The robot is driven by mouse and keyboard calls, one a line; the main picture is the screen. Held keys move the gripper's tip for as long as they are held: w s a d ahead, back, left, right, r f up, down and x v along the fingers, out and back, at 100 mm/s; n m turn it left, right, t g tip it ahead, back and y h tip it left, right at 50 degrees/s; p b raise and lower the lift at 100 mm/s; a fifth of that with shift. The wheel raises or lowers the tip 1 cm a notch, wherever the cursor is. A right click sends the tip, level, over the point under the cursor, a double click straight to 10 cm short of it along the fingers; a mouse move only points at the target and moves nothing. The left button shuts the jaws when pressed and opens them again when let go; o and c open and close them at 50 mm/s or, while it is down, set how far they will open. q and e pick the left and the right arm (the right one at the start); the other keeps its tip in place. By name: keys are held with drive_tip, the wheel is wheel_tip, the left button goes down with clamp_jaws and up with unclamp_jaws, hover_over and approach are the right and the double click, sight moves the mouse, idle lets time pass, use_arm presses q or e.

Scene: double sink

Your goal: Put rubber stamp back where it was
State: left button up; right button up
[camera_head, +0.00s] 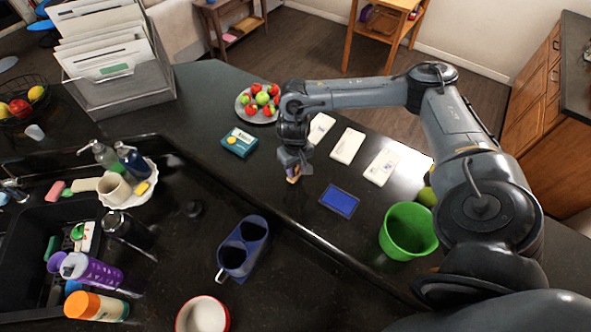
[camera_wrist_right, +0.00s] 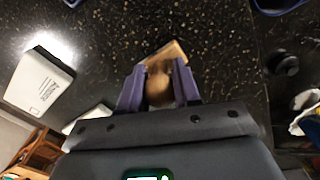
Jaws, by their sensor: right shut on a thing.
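My right gripper (camera_head: 292,171) is shut on the rubber stamp (camera_head: 293,179) above the dark counter, left of the blue ink pad (camera_head: 339,201). In the right wrist view, my right gripper (camera_wrist_right: 158,90) has its two purple fingers on either side of the stamp's rounded brown handle, and the light wooden base (camera_wrist_right: 168,54) shows beyond the fingertips. The stamp's underside is hidden, and I cannot tell whether it touches the counter. My left gripper is not in view.
Several white boxes (camera_head: 347,145) lie in a row behind the ink pad. A teal box (camera_head: 240,142) and a fruit plate (camera_head: 258,103) are farther back left. A green bin (camera_head: 408,231) stands at right. A blue two-part holder (camera_head: 243,247) is in front. Counter around the stamp is clear.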

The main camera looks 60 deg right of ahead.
drive_tip(key=shift+f, duration=1)
drive_tip(key=shift+f, duration=0.15)
drive_tip(key=o, duration=0.9)
drive_tip(key=shift+c, duration=0.2)
